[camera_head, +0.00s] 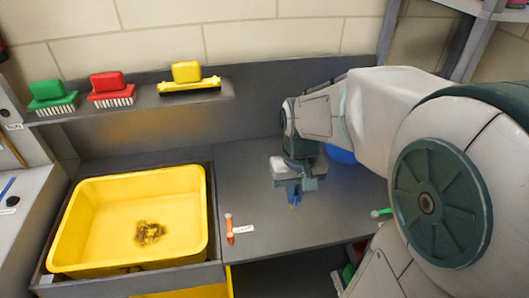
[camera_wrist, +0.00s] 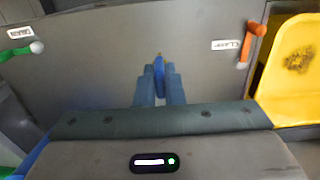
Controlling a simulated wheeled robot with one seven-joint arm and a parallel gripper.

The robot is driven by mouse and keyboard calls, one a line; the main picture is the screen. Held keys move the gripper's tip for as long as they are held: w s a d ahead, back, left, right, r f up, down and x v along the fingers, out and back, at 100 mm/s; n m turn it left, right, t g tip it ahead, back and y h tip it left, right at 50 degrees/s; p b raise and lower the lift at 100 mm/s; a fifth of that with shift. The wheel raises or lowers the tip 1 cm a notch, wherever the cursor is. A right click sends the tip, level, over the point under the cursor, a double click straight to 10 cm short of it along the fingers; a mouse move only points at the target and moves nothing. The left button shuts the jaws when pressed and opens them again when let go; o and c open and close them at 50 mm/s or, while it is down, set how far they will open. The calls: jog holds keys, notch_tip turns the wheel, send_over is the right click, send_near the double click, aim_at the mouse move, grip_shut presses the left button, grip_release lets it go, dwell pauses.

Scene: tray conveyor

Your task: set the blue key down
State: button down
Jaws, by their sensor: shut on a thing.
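My gripper (camera_head: 296,190) points down over the grey worktop (camera_head: 262,185), to the right of the yellow tray. In the wrist view my gripper's two blue-grey fingers (camera_wrist: 160,85) are closed on the blue key (camera_wrist: 159,68). The key's narrow end sticks out past the fingertips, with a small yellowish tip. In the head view only a little of the blue key (camera_head: 295,203) shows below the fingers. I cannot tell whether it touches the worktop.
An empty-looking yellow tray (camera_head: 78,215) with a dark stain is at left. An orange handle (camera_head: 229,228) and a green handle (camera_head: 381,212) sit at the worktop's front edge. A blue object (camera_head: 341,156) is partly hidden behind my arm. Brushes (camera_head: 110,90) stand on the back shelf.

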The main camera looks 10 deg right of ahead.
jog(key=shift+w+a+f+p, duration=0.2)
jog(key=shift+w+f+p, duration=0.15)
jog(key=shift+w+f, duration=1.7)
jog(key=shift+w+a+f+p, duration=0.15)
jog(key=shift+w+f+p, duration=0.2)
jog(key=shift+w+f, duration=1.7)
jog(key=shift+s+f, duration=0.3)
jog(key=shift+f, duration=0.15)
jog(key=c, duration=1.5)
grip_release()
jog(key=shift+c, duration=0.2)
